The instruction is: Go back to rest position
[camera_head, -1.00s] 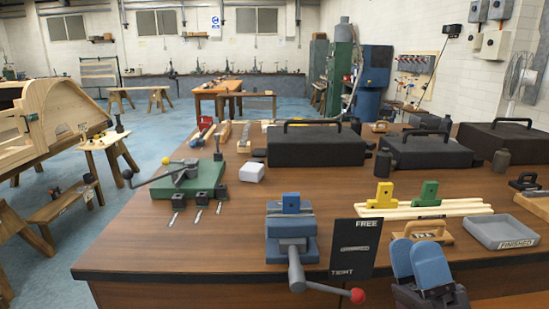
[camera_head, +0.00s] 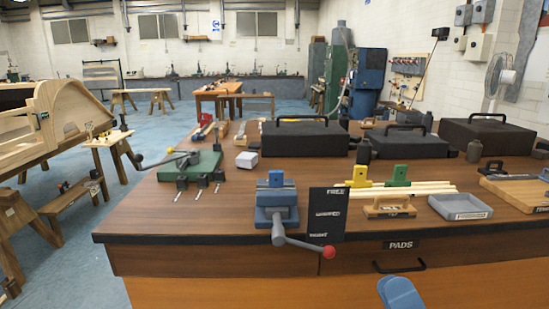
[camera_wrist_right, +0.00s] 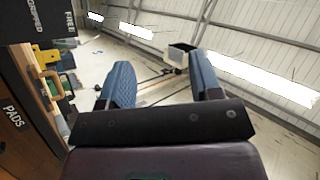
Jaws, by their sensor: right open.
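My right gripper (camera_head: 400,293) shows at the bottom edge of the head view, in front of the workbench (camera_head: 220,256) and below its top; only blue fingertip surface is visible there. In the right wrist view its two blue fingers (camera_wrist_right: 163,84) stand apart with nothing between them. The bench front and the PADS drawer lie to the left in that view. My left gripper is not in view.
A grey tray (camera_head: 460,207) and a wooden-handled tool (camera_head: 389,207) lie to the right. The PADS drawer handle (camera_head: 399,268) protrudes.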

